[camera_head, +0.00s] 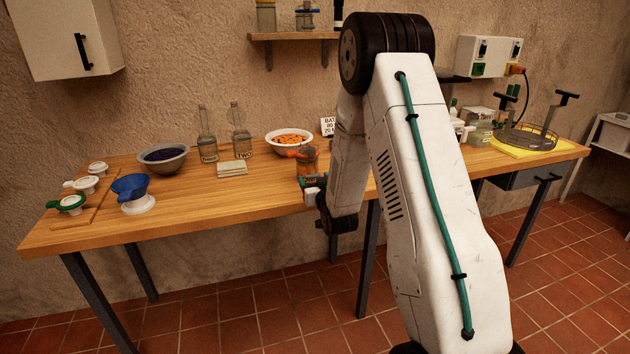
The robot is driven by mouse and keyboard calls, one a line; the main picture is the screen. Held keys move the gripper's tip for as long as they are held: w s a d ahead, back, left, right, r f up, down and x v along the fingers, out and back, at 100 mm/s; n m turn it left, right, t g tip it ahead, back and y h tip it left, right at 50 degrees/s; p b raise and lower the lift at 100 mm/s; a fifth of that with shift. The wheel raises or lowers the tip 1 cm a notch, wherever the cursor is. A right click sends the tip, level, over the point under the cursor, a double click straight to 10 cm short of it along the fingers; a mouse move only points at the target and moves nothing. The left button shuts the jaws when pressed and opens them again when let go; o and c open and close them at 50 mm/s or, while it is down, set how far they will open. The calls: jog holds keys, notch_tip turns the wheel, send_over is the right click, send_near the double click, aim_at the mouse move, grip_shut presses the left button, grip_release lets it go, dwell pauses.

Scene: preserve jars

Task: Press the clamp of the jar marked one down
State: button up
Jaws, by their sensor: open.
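A glass jar (308,163) with orange contents stands near the front edge of the table, left of my forearm. An orange-red part shows at its top left; I cannot tell how its clamp sits, and its marking is not readable. My gripper (312,187) is open, low in front of this jar and partly overlapping it; I cannot tell whether they touch. A clear jar (241,144) marked TWO and another clear jar (207,148) with an unclear label stand further left, their glass lids raised.
A bowl of orange pieces (289,138), a folded cloth (232,168), a dark bowl (163,159) and a blue funnel (130,186) stand on the wooden table (215,200). The table's front middle is clear.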

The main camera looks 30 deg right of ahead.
jog(key=shift+w, duration=0.2)
jog(key=c, duration=1)
jog(key=shift+w+d+f+t, duration=0.15)
jog(key=shift+w+f+t, duration=0.1)
jog(key=shift+t, duration=0.35)
jog(key=o, duration=1)
jog(key=v, duration=0.7)
jog(key=shift+s, duration=0.4)
